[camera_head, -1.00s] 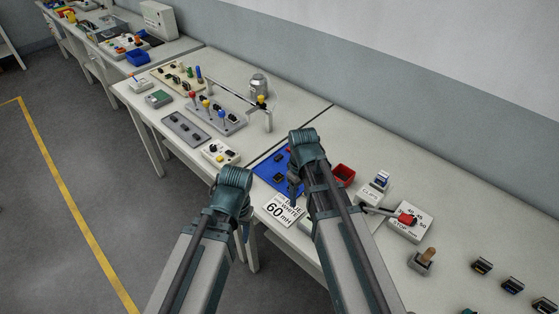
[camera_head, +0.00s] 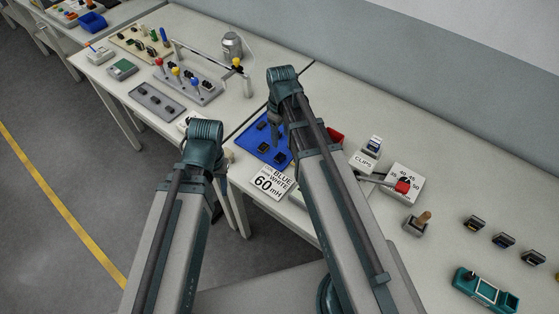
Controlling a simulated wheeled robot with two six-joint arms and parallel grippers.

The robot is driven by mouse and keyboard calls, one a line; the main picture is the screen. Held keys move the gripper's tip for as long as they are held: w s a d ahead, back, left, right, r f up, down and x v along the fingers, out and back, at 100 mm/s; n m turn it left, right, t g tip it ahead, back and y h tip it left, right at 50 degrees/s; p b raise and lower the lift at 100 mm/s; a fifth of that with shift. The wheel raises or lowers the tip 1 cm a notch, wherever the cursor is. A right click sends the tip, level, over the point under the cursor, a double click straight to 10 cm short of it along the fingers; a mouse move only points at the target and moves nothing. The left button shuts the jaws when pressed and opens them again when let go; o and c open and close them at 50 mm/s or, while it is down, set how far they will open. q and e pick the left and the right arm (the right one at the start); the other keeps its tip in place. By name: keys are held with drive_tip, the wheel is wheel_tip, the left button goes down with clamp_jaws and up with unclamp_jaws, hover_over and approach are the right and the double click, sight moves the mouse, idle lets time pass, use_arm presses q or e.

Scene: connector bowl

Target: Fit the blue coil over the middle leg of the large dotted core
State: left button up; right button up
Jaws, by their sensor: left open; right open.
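A blue mat (camera_head: 281,158) lies on the bench with several small dark parts on it. They are too small to tell which is the large dotted core, and I cannot make out the blue coil. My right gripper (camera_head: 275,118) hangs over the mat's right part, small and partly hidden by its own wrist; it is open and no held part shows. My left gripper (camera_head: 217,208) is off the bench's front edge, mostly hidden behind its wrist, open. A white card (camera_head: 268,184) reading BLUE, WHITE and 60 mH lies in front of the mat.
A red bin (camera_head: 336,137) is partly behind my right arm. A CLIPS box (camera_head: 366,160), a dial box (camera_head: 403,181) and a wooden-handled tool (camera_head: 418,223) stand to the right. Beyond are several dark parts (camera_head: 503,240) and a teal device (camera_head: 486,290). A lever rack (camera_head: 190,85) is at left.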

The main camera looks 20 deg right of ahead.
drive_tip(key=b, duration=0.5)
hover_over(281, 155)
drive_tip(key=s, duration=0.2)
drive_tip(key=f, duration=0.6)
drive_tip(key=shift+w+a, duration=0.25)
wheel_tip(281, 155, down, 5)
drive_tip(key=b, duration=0.5)
drive_tip(key=shift+w+f, duration=0.1)
clamp_jaws()
